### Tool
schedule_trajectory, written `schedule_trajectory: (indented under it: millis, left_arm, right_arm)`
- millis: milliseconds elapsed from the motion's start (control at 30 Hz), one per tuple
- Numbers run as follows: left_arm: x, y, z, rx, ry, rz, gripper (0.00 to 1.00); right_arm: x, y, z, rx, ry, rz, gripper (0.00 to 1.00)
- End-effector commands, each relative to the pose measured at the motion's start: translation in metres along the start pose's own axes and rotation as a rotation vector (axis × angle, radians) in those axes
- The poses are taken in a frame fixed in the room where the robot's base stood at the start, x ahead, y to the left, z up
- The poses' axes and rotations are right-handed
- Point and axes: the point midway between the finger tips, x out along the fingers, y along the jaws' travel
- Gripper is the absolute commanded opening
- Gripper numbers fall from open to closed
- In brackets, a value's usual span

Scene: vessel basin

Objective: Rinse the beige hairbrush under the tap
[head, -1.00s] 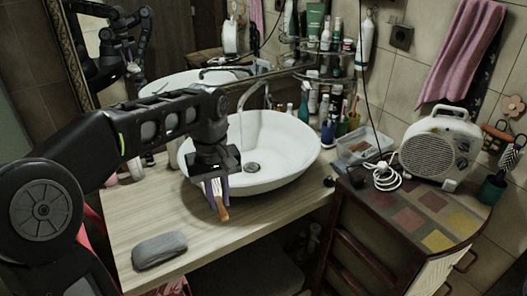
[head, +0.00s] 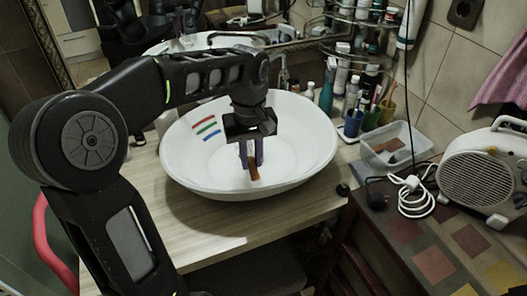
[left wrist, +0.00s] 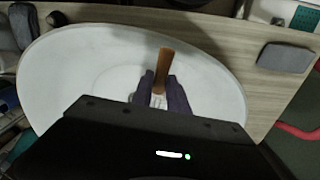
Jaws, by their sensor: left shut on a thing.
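My left gripper (head: 252,158) is over the white basin (head: 305,170), pointing down, its purple fingers shut on the hairbrush. The brush's orange-brown handle (head: 254,173) sticks out below the fingertips, above the basin's near side. In the left wrist view the same handle (left wrist: 164,68) extends up from between the fingers (left wrist: 160,92), with a bit of pale bristle part between them. Most of the brush head is hidden by the gripper. My right gripper is not in view.
Red, green and blue strokes (head: 207,128) show on the basin's inner left wall. Bottles and cups (head: 352,122) stand right of the basin, beside a clear plastic box (head: 392,146) and a white heater (head: 482,178). A grey case (left wrist: 285,57) lies on the wooden counter (head: 215,235).

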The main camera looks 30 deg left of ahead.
Motion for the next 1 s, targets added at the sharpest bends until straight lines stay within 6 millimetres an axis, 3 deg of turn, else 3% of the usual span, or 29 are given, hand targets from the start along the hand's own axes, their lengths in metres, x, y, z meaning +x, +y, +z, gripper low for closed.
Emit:
schedule_trajectory:
  millis: [133, 667, 1000]
  left_arm:
    - [0.01, 0.0, 0.0, 0.0, -0.001, 0.0, 0.0]
    - [0.011, 0.001, -0.002, 0.001, 0.0, 0.0, 0.0]
    - [0.015, 0.006, -0.024, 0.0, -0.002, 0.0, 0.0]
  right_arm:
    - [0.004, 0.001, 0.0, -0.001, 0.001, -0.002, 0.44]
    - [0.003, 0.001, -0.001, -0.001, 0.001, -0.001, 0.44]
    - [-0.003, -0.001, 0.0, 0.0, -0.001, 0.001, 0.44]
